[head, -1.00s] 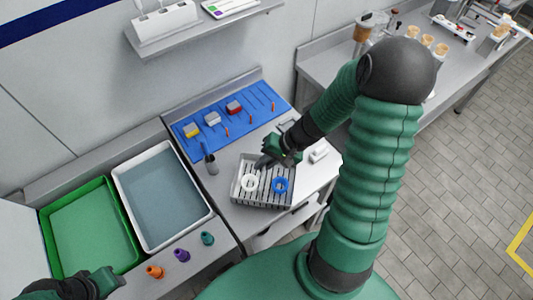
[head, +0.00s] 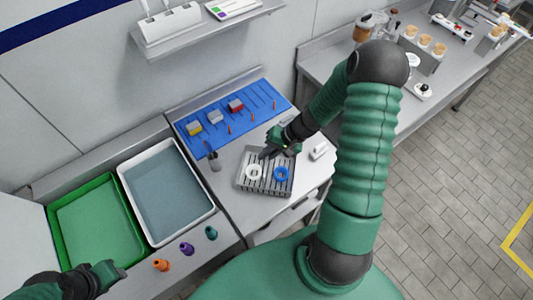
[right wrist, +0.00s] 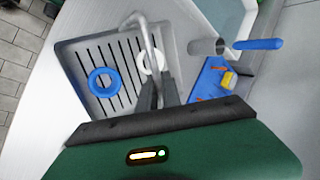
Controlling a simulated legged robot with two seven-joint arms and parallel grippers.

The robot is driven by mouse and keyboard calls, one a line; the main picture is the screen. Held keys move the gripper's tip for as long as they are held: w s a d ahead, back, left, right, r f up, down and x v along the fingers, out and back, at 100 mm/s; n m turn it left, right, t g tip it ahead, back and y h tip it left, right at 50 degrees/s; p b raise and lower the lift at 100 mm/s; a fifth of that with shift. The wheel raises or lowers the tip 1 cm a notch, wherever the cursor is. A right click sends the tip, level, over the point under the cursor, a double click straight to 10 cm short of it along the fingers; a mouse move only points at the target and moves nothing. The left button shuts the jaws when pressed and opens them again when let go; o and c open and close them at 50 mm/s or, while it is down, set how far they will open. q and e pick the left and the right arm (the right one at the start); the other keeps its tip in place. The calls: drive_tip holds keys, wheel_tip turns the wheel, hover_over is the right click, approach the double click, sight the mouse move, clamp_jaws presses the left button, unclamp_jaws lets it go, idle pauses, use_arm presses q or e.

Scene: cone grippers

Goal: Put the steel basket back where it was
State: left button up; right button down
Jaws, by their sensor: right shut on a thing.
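The steel basket (head: 243,183) is a grey slotted tray on the light worktop right of the white tub. It holds a white ring (head: 254,172) and a blue ring (head: 281,174). My right gripper (head: 268,153) is at the basket's far edge. In the right wrist view, its dark fingers (right wrist: 158,92) are closed on the basket's bent-rod handle (right wrist: 152,45), with the basket (right wrist: 75,50) beyond. I cannot tell whether the basket touches the worktop. My left gripper (head: 108,272) is at the lower left, in front of the green tray, with nothing visible in it; its finger gap is unclear.
A blue mat (head: 232,116) with small blocks and tools lies behind the basket. A grey cup (head: 214,160) stands left of the basket, and a white object (head: 319,151) right of it. A white tub (head: 206,212), green tray (head: 58,237) and several coloured pegs (head: 187,249) are left.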

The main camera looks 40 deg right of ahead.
drive_tip(key=shift+a+f, duration=0.1)
drive_tip(key=shift+a, duration=0.15)
drive_tip(key=c, duration=1.8)
unclamp_jaws()
drive_tip(key=shift+c, duration=0.2)
drive_tip(key=o, duration=0.3)
drive_tip(key=shift+d, duration=0.1)
use_arm(q)
drive_tip(key=shift+a+f, duration=0.15)
drive_tip(key=shift+f, duration=0.05)
use_arm(e)
drive_tip(key=shift+d, duration=0.1)
